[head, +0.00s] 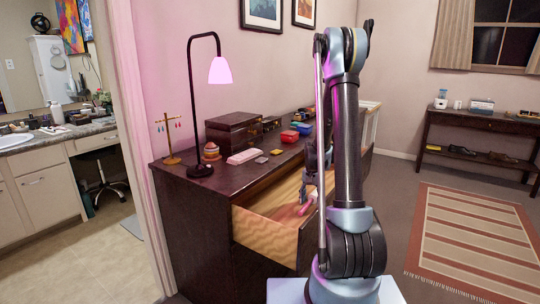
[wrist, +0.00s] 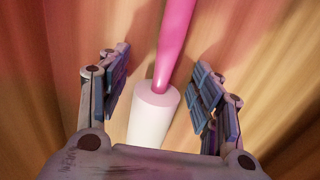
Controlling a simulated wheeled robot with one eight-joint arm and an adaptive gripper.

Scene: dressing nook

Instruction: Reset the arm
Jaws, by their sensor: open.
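In the head view my arm stands in the middle, with my gripper (head: 308,185) low at the opened top drawer (head: 268,238) of a dark dresser (head: 190,215). In the wrist view my gripper (wrist: 160,88) is open, its two padded fingers apart. A pink rod with a white, thicker end (wrist: 155,115) lies between the fingers over the wood-grained drawer floor. I see gaps on both sides of it. In the head view the pink thing (head: 308,203) shows small inside the drawer, partly hidden by my arm.
On the dresser top are a black lamp (head: 220,72), a jewelry stand (head: 170,140), dark boxes (head: 233,130), a pink case (head: 244,156) and small colored items. A console table (head: 475,124) stands at the right wall. A striped rug (head: 475,240) covers open floor at right.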

